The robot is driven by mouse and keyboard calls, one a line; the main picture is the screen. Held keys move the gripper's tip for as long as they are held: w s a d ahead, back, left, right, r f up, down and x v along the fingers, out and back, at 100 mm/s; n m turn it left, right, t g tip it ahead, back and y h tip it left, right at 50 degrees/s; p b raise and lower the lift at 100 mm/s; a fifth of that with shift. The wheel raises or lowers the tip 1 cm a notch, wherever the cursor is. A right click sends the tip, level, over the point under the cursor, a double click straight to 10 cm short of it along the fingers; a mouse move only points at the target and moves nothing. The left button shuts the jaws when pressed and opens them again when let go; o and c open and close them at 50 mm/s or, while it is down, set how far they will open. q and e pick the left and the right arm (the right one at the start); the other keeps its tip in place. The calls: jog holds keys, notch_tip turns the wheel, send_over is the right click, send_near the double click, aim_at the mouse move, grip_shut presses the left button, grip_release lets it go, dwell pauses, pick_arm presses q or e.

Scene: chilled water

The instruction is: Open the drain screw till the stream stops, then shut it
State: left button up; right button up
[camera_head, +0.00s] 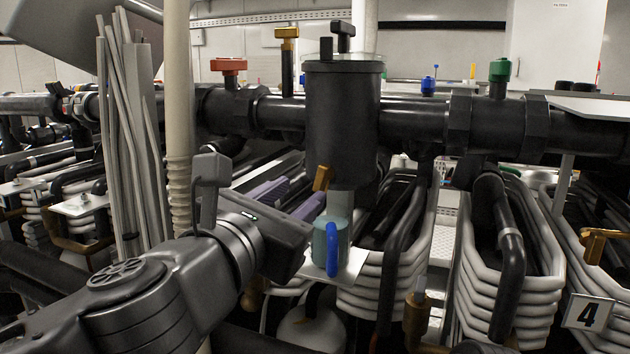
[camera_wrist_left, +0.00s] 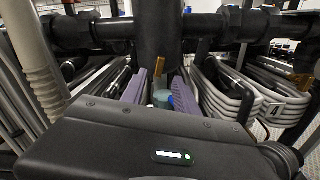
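A brass drain screw (camera_head: 322,178) juts from the lower left of the black upright vessel (camera_head: 342,120). It also shows in the left wrist view (camera_wrist_left: 159,67). A pale, see-through stream (camera_head: 341,203) runs down from the vessel into a clear cup (camera_head: 331,240) with a blue handle (camera_head: 333,250). The cup also shows in the left wrist view (camera_wrist_left: 161,97). My left gripper (camera_head: 303,191) has purple fingers, spread apart and empty, just short of the screw. In the left wrist view the screw appears beyond the gap between the fingers (camera_wrist_left: 160,88). My right gripper is not in view.
The cup stands on a small white plate (camera_head: 352,262). Pale coiled tubes (camera_head: 510,300) crowd below. A beige post (camera_head: 178,130) stands beside my left arm.

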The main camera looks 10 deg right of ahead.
aim_at(320, 178)
pick_arm(q)
jog(key=b+x, duration=0.1)
jog(key=x, duration=0.6)
jog(key=shift+w+d, duration=0.1)
jog(key=shift+w, duration=0.1)
jog(key=shift+c, duration=0.5)
grip_shut()
